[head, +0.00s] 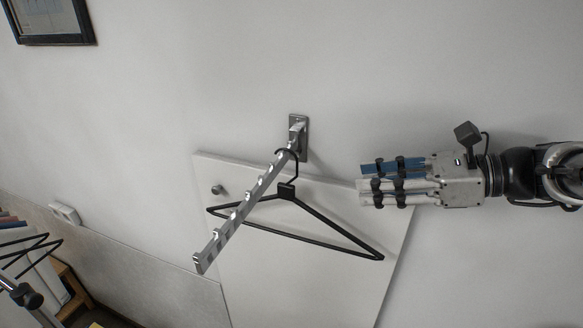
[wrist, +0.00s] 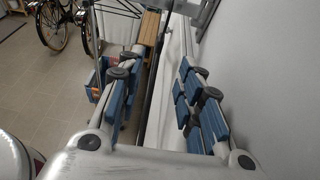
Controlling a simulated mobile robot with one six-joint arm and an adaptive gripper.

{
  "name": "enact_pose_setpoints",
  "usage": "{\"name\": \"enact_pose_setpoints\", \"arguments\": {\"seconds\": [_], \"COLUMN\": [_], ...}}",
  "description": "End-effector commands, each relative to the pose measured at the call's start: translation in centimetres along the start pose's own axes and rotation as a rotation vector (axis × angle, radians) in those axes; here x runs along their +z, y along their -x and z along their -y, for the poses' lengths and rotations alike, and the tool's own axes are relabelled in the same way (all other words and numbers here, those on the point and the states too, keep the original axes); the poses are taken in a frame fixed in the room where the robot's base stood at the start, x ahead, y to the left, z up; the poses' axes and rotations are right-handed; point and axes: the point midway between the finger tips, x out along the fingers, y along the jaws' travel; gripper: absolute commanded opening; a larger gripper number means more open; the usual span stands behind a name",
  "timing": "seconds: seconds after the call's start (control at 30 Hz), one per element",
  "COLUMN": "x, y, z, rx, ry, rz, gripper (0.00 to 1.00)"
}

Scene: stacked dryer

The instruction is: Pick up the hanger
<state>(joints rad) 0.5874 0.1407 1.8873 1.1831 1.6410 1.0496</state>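The black hanger (head: 286,191) hangs by its hook from a notched metal rail (head: 237,217) that juts out from the wall. Its hook is over the rail near the wall end, and its body spreads below to both sides. My gripper (head: 363,183) is to the right of the rail, above the hanger's right end in the head view, and apart from it. In the wrist view the gripper (wrist: 165,65) has its two blue-padded fingers spread with a gap and nothing between them.
The rail's wall bracket (head: 299,137) is left of my gripper. A white panel (head: 330,285) stands against the wall behind the hanger. Bicycles (wrist: 62,22) stand on the tiled floor. The wall at right is bare.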

Motion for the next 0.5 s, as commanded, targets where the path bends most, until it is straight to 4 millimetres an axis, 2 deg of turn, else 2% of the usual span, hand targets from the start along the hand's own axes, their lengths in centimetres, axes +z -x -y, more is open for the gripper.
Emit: {"name": "enact_pose_setpoints", "arguments": {"seconds": [0.13, 0.5], "x": [0.3, 0.2], "y": [-1.6, -9.6], "z": [0.3, 0.3], "rx": [0.000, 0.001], "ry": [-0.017, -0.015], "rz": [0.018, 0.014], "gripper": [0.33, 0.33]}}
